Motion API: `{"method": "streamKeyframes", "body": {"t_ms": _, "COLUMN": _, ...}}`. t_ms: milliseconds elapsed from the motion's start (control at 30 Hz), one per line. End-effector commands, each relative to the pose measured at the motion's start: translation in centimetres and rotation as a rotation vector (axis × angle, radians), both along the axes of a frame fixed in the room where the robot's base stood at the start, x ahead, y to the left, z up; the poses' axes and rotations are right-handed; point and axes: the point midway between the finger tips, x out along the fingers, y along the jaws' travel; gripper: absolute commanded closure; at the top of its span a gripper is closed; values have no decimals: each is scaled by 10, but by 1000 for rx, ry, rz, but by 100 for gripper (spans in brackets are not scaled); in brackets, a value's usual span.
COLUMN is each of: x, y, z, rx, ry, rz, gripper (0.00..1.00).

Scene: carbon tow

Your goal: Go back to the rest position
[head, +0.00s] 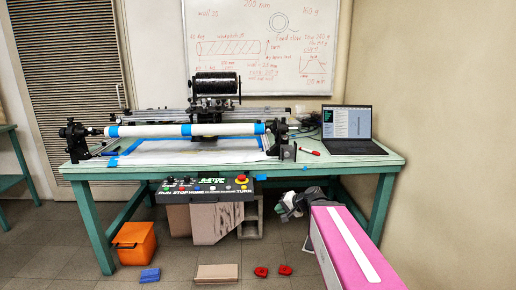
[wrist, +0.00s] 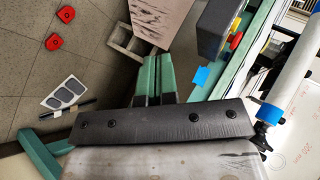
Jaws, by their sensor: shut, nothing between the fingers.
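My gripper (head: 284,209) is at the end of my pink arm in the head view. It is low, in front of and below the worktable's front edge, right of the control panel (head: 205,188). It is shut and holds nothing. In the wrist view the gripper (wrist: 160,60) shows as two green fingers side by side beyond a dark bolted bar. The worktable (head: 335,163) carries a winding machine with a long white tube (head: 190,130) with blue bands. A black spool (head: 216,84) sits above it.
The table's green legs and the control panel are close to my gripper. An orange bin (head: 134,243), a blue item (head: 150,275), a tan board (head: 217,273) and two red parts (head: 261,272) lie on the floor. A laptop (head: 346,124) stands on the table's right. A wall is at right.

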Motion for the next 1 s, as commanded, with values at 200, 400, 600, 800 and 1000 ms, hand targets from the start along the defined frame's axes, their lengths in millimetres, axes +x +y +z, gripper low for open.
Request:
{"method": "streamKeyframes", "body": {"t_ms": 200, "x": -42, "y": -24, "z": -76, "rx": -357, "ry": 157, "rz": 153, "gripper": 100}}
{"method": "streamKeyframes", "body": {"t_ms": 400, "x": -76, "y": -61, "z": -122, "rx": -661, "ry": 297, "rz": 266, "gripper": 100}}
{"method": "streamKeyframes", "body": {"t_ms": 600, "x": -95, "y": -88, "z": -140, "rx": -845, "ry": 379, "rz": 323, "gripper": 100}}
{"method": "streamKeyframes", "body": {"t_ms": 800, "x": -99, "y": -94, "z": -142, "rx": -889, "ry": 398, "rz": 335, "gripper": 100}}
{"method": "streamKeyframes", "body": {"t_ms": 1000, "x": -99, "y": -94, "z": -142, "rx": -887, "ry": 397, "rz": 334, "gripper": 100}}
